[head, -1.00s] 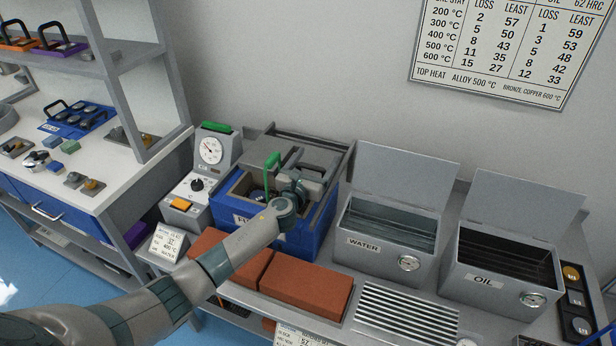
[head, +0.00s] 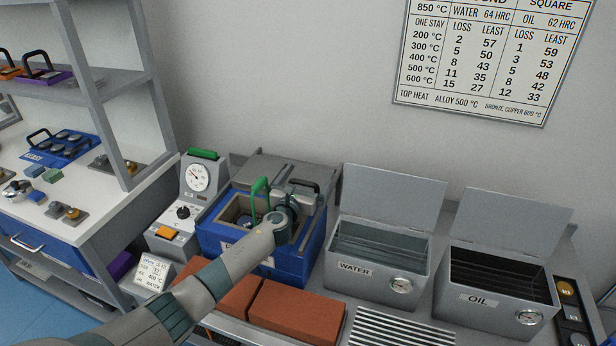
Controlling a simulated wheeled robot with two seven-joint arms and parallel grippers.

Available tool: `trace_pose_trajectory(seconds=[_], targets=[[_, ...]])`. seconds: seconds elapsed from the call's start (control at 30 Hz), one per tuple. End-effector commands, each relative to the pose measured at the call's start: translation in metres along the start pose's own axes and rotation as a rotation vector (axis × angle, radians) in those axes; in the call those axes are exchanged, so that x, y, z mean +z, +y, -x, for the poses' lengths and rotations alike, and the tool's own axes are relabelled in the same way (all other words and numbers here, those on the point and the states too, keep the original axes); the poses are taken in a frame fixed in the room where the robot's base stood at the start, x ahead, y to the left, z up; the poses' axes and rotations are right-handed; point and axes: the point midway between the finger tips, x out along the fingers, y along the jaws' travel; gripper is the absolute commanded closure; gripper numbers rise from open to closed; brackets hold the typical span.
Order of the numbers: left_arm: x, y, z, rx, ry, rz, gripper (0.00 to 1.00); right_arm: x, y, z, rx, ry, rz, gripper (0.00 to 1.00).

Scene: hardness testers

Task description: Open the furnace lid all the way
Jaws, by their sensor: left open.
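The blue furnace (head: 303,262) stands on the bench left of the water tank. Its grey lid (head: 285,169) lies toward the back of the furnace top, with a black bar handle (head: 307,184) on it. My left gripper (head: 291,204) is open at the front of the lid, close to the black handle. It looks empty; whether its fingers touch the lid or handle cannot be told, as my wrist hides the contact. My right gripper is out of view.
A gauge and control unit (head: 187,205) stands left of the furnace. The water tank (head: 352,267) and oil tank (head: 478,299), lids raised, stand to the right. Red-brown bricks (head: 295,312) lie in front. A wall rises behind the bench.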

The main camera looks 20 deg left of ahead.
Motion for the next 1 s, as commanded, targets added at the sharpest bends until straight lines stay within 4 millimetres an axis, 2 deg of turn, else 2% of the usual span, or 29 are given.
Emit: trace_pose_trajectory(seconds=[0.27, 0.47, 0.73, 1.0], targets=[[0.0, 0.0, 0.006, 0.0, 0.0, 0.0, 0.03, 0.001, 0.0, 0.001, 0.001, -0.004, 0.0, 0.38], [0.0, 0.0, 0.026, -0.001, 0.0, 0.0, 0.03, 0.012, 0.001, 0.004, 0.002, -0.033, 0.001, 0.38], [-0.001, 0.0, 0.071, -0.001, 0.001, -0.001, 0.03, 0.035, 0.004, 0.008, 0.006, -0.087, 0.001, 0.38], [-0.002, 0.0, 0.123, -0.002, 0.002, -0.001, 0.03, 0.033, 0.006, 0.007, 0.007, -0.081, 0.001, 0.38]])
